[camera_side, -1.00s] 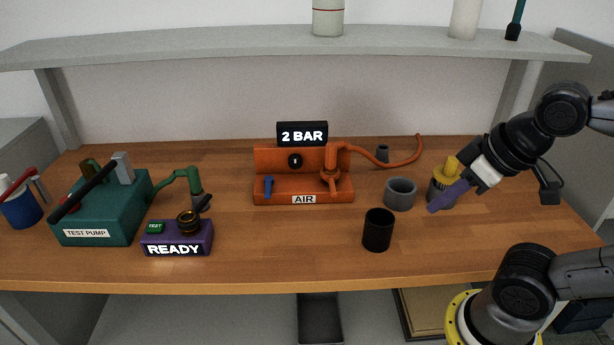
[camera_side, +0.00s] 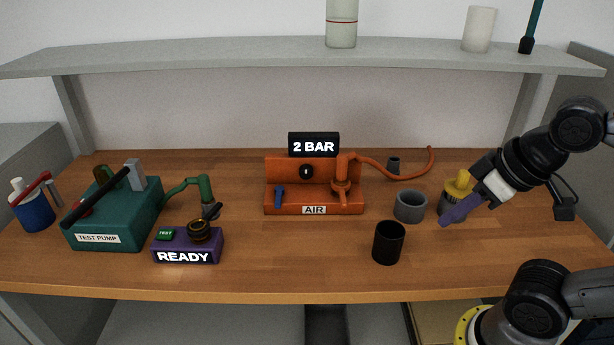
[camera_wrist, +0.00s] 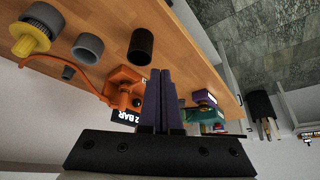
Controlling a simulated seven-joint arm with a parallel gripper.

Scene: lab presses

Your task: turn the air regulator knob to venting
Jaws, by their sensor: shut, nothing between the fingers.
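The orange air unit (camera_side: 340,207) stands at the back middle of the bench, with an AIR label. Its round black knob (camera_side: 306,172) carries a white upright mark on the back panel. A black display (camera_side: 314,145) above reads "2 BAR". A blue lever (camera_side: 279,196) stands at the unit's left. My gripper (camera_side: 444,221), with purple fingers, is shut and empty, well to the right of the unit and apart from the knob. In the wrist view my fingers (camera_wrist: 161,75) are together, partly in front of the orange unit (camera_wrist: 119,86).
A black cup (camera_side: 388,243), a grey cup (camera_side: 410,207) and a yellow-topped item (camera_side: 457,187) stand near my gripper. An orange hose (camera_side: 400,177) runs right from the unit. A purple READY box (camera_side: 187,246) and green test pump (camera_side: 112,218) are left. The front middle is clear.

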